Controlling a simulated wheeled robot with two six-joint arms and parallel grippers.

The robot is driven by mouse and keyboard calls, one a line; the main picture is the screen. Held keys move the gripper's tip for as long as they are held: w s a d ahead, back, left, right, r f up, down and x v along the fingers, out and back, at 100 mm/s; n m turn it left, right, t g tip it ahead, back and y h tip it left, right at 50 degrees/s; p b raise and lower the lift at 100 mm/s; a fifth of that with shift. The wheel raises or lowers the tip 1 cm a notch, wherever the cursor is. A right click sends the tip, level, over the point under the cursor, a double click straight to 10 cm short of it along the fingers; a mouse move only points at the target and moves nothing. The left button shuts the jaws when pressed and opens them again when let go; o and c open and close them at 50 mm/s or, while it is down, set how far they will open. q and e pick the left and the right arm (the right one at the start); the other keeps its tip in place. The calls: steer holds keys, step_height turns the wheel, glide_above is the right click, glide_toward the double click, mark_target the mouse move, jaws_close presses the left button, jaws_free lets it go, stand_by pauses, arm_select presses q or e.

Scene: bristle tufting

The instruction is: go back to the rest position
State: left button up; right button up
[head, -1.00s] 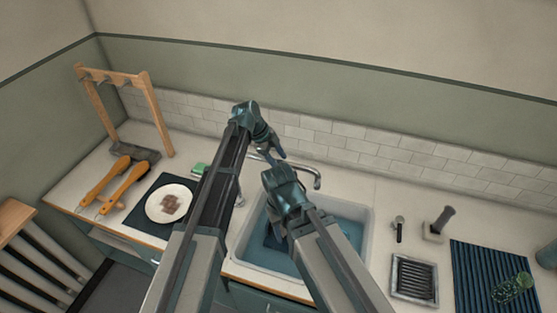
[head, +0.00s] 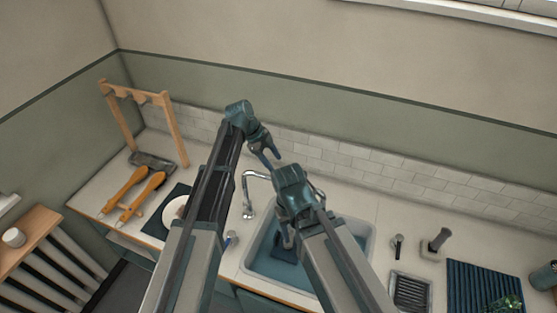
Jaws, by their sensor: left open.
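My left arm reaches up from the bottom of the head view. My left gripper (head: 271,159) is open and empty, in front of the tiled wall above the back of the counter. My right arm reaches up beside it. My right gripper (head: 284,243) points down over the sink (head: 366,247); its fingers are too dark and small to tell open from shut. The two wrists are close together in the picture.
The tap (head: 249,195) is between and behind my arms. A plate (head: 172,214) is partly hidden by my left arm. Orange-handled tools (head: 137,196) lie before a wooden rack (head: 172,130). A metal tray (head: 410,291) and a dark ribbed mat (head: 477,283) lie to the right.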

arm_select(q)
steer(key=shift+a+r, duration=0.3)
steer(key=shift+r, duration=0.35)
arm_select(e)
steer(key=shift+r, duration=0.65)
arm_select(q)
steer(key=shift+s+f, duration=0.1)
steer(key=shift+f, duration=0.05)
arm_select(e)
steer(key=shift+f, duration=0.1)
arm_select(q)
steer(key=s+a+f+n+y+b, duration=0.3)
steer(key=s+f+n+b, duration=0.6)
steer(key=s+f+b, duration=0.2)
steer(key=s+a+f+n+y+b, duration=0.2)
steer(key=s+f+n+y+b, duration=0.1)
steer(key=s+f+n+b, duration=0.7)
steer(key=s+f, duration=0.3)
steer(key=s, duration=0.2)
steer(key=shift+s+a+b, duration=0.15)
steer(key=shift+a+b, duration=0.2)
steer(key=shift+a, duration=0.05)
arm_select(e)
step_height(320, 180, down, 22)
